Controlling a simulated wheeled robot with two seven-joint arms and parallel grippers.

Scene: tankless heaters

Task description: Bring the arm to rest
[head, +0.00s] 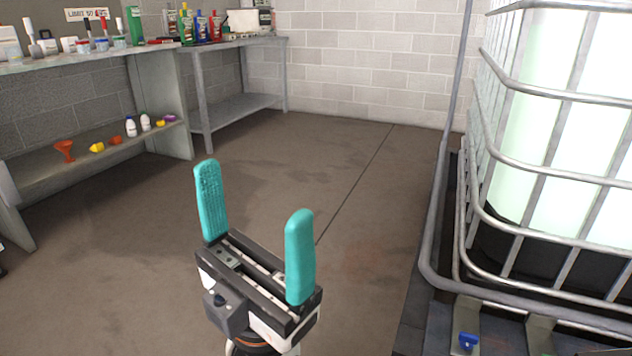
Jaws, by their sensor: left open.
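My left gripper (256,232) stands in the lower middle of the head view, with its two teal fingers pointing up. The fingers are wide apart and nothing is between them. It is in the air above the brown floor, clear of the shelves and the caged tank. Only the gripper and a bit of its wrist show at the bottom edge. My right gripper is not in this view.
A caged white tank (555,150) fills the right side. A grey shelf unit (165,100) with bottles and funnels stands at the left, and a metal table (236,107) stands behind it. The floor (300,160) between them is clear.

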